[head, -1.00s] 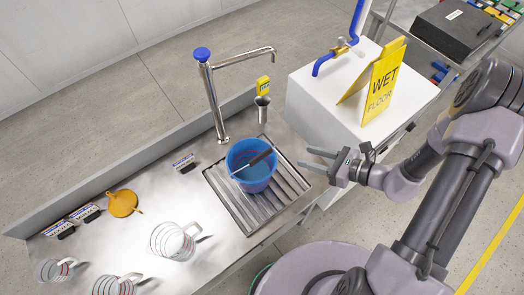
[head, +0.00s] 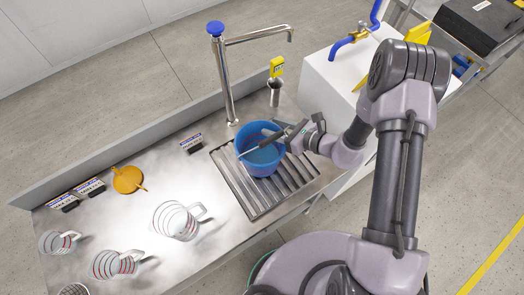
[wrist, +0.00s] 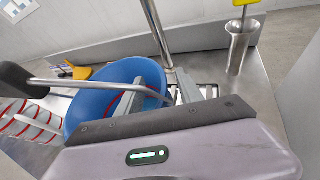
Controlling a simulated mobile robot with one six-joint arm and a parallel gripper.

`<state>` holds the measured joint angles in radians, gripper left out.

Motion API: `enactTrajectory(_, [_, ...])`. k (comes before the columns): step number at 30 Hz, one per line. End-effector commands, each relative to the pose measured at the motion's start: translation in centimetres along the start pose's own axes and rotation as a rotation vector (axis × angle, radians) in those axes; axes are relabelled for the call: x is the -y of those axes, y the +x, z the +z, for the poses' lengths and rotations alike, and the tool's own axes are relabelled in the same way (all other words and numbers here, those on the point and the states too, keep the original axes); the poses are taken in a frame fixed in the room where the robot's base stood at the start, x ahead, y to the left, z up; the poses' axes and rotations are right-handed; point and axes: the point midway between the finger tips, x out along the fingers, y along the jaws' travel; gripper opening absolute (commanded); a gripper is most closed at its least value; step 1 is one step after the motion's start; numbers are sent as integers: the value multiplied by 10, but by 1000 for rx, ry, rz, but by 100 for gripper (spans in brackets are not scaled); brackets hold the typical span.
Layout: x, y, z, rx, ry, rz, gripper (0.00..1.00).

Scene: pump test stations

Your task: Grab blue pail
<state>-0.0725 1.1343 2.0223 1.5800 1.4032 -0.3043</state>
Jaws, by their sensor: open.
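The blue pail (head: 262,163) stands upright on the slatted drain grate (head: 236,188), its thin grey bail with a dark grip lying across the top. In the wrist view the pail (wrist: 88,108) fills the left middle. My gripper (head: 278,137) is open at the pail's upper right rim. In the wrist view my gripper (wrist: 160,92) has one finger over the pail's mouth and the other beyond its right rim, with the rim between them. Whether either finger touches the wall I cannot tell. The fingertips are partly hidden in the head view.
A steel tap (head: 226,75) rises behind the pail, near a metal cup (head: 275,93) with a yellow tag. Clear measuring jugs (head: 176,221) and an orange funnel (head: 128,180) stand left on the steel counter. A white cabinet (head: 328,90) is at the right.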

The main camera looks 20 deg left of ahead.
Motion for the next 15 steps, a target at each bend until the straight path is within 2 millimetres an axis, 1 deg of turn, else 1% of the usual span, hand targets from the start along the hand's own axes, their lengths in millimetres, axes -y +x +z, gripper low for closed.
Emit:
enactTrajectory(3, [0,-1,0,0,0,0,43])
enactTrajectory(5, [0,-1,0,0,0,0,32])
enactTrajectory(9, [0,-1,0,0,0,0,4])
enactTrajectory(10, [0,-1,0,-1,0,0,0])
enactTrajectory(15, [0,-1,-1,-2,0,1,0])
